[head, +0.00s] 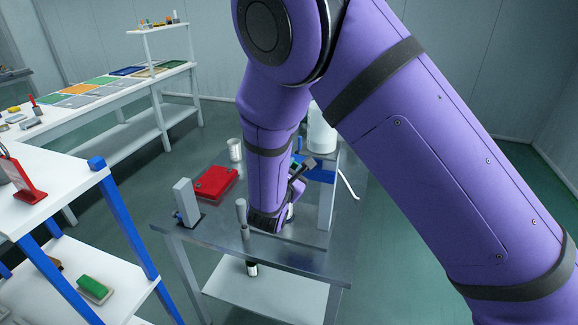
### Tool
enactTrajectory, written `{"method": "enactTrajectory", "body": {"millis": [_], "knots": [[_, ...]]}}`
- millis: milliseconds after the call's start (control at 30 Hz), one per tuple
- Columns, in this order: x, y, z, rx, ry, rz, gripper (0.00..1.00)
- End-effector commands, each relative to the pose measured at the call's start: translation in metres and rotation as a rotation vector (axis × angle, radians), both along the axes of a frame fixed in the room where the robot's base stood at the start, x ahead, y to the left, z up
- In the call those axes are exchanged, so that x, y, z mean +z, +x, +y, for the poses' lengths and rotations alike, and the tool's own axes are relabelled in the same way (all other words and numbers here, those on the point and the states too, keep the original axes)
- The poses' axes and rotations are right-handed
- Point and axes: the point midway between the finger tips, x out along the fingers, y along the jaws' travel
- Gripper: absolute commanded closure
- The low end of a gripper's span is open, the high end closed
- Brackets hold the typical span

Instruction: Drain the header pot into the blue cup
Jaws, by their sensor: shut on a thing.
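My gripper (266,222) is low over the grey metal table, at the end of my purple arm. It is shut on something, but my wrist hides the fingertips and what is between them. A pale, rounded thing (290,212) shows just to the right of the gripper; I cannot tell what it is. A white cylindrical vessel (322,132), perhaps the header pot, stands high behind my arm, partly covered by it. A blue part (320,174) shows below it beside a grey upright. I cannot make out a blue cup, a valve or any flow.
The grey table (290,262) holds a red case (215,183), a silver can (235,150), a grey upright block (184,201) and a thin post (242,214) close left of my gripper. A grey upright (327,203) stands close right. A white shelf (60,178) is at left.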

Motion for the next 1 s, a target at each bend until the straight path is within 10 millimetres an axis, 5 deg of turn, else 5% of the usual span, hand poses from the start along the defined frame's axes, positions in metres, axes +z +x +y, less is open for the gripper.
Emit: {"method": "enactTrajectory", "body": {"millis": [1000], "knots": [[-0.034, -0.009, -0.023, -0.001, 0.861, -0.311, 1.00]]}}
